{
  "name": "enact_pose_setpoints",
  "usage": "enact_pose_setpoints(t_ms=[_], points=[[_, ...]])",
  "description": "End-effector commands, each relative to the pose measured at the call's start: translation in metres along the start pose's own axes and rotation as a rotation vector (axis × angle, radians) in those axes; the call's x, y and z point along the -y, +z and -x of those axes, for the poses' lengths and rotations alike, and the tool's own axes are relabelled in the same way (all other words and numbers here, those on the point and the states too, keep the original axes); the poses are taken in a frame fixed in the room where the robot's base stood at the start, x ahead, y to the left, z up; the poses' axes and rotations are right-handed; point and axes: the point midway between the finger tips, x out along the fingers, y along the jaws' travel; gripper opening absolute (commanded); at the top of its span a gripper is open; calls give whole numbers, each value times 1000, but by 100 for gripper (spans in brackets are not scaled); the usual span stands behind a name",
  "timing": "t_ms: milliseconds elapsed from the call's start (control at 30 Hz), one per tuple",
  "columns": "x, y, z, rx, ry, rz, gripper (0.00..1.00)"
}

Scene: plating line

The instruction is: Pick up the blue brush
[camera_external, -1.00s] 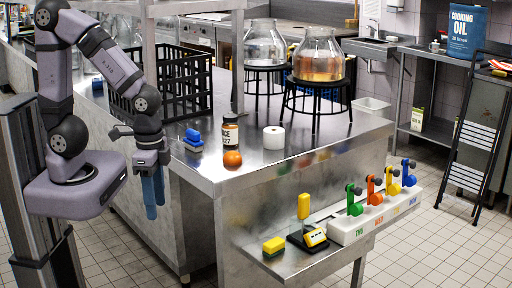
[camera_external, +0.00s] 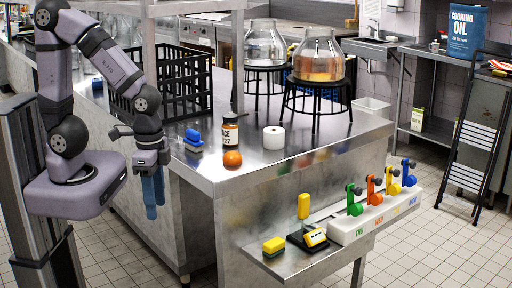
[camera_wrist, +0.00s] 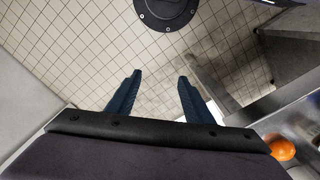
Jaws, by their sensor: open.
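The blue brush (camera_external: 193,140) stands on the steel counter near its left edge, its blue handle on top and a pale strip below. My gripper (camera_external: 154,212) hangs to the left of the counter, fingers pointing down, lower than the brush and apart from it. In the wrist view my gripper's two blue fingers (camera_wrist: 157,78) are spread with only tiled floor between them. The brush is not clearly visible in the wrist view.
The orange also shows in the wrist view (camera_wrist: 282,149).

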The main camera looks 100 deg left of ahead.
Motion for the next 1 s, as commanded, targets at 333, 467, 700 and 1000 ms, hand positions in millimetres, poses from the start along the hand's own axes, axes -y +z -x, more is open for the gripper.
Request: enact_pose_setpoints(t_ms=[333, 467, 700, 1000], points=[[0, 0, 0, 0, 0, 0, 47], [0, 0, 0, 0, 0, 0, 64], [0, 0, 0, 0, 0, 0, 69], [31, -46, 12, -153, -73, -58, 69]])
